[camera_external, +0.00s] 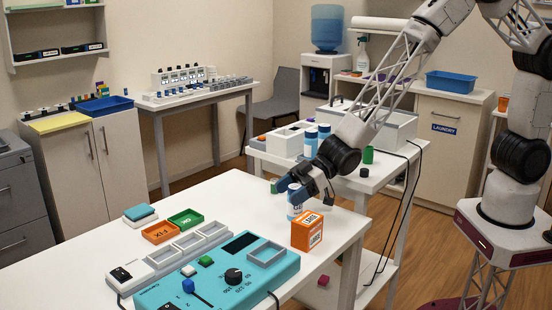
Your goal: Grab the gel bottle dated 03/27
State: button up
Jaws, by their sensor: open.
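A white and blue bottle (294,210) stands upright near the far right edge of the front white table, behind an orange box. Its label seems to start with "G", but I cannot read any date on it. My gripper (306,190) is open and low, at the top of this bottle. Its dark fingers hide part of the bottle's upper end, and I cannot tell whether they touch it or stand around it. Two blue and white bottles, one on the left (310,143) and one on the right (324,133), stand on the table behind; their labels are too small to read.
The orange box (306,233) stands close in front of the bottle. The table's left rear is clear. A green cylinder (368,155) stands on the rear table.

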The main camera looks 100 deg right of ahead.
jog(key=shift+c, duration=0.3)
jog(key=c, duration=1)
